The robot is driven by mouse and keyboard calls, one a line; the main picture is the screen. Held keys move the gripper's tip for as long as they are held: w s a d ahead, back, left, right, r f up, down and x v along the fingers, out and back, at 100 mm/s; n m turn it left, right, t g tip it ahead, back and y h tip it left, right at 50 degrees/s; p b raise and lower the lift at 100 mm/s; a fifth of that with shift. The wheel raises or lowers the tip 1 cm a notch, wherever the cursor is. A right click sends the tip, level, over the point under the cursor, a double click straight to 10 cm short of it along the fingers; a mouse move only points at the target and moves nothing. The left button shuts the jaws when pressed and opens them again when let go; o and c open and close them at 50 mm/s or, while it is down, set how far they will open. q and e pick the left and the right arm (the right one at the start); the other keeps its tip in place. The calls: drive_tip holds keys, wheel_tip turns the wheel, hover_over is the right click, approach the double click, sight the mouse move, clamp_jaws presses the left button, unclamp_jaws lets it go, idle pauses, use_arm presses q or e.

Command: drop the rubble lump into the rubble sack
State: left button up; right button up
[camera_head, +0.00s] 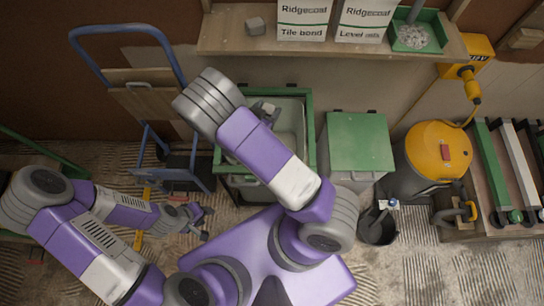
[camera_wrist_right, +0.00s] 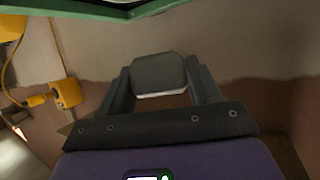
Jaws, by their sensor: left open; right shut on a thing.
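The rubble lump (camera_wrist_right: 160,74) is a grey block with a paler lower edge in the right wrist view. My right gripper (camera_wrist_right: 161,88) is shut on it, with one finger on each side. In the head view my right gripper (camera_head: 266,108) is mostly hidden by its own arm, over the open green-rimmed container (camera_head: 308,130). The container's pale grey inside looks like the rubble sack, partly covered by my arm. My left gripper (camera_head: 203,221) is open and empty, low at the left, apart from the container.
A green-lidded bin (camera_head: 358,142) stands right of the container, then a yellow vacuum (camera_head: 438,150) and a black bucket (camera_head: 377,226). A blue hand truck (camera_head: 148,125) stands left.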

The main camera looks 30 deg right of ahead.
drive_tip(key=shift+s+d+f+m+g+h+b, duration=0.1)
drive_tip(key=shift+s+f+m+g+h+b, duration=0.2)
drive_tip(key=shift+s+f+m+g+h, duration=0.25)
wheel_tip(320, 180, down, 6)
drive_tip(key=b, duration=0.5)
drive_tip(key=o, duration=1.2)
drive_tip(key=shift+y, duration=0.25)
drive_tip(key=p+v, duration=0.2)
drive_tip(key=v, duration=0.5)
drive_tip(key=shift+s+a+r, duration=0.1)
drive_tip(key=shift+s+a, duration=0.05)
drive_tip(key=shift+a, duration=0.1)
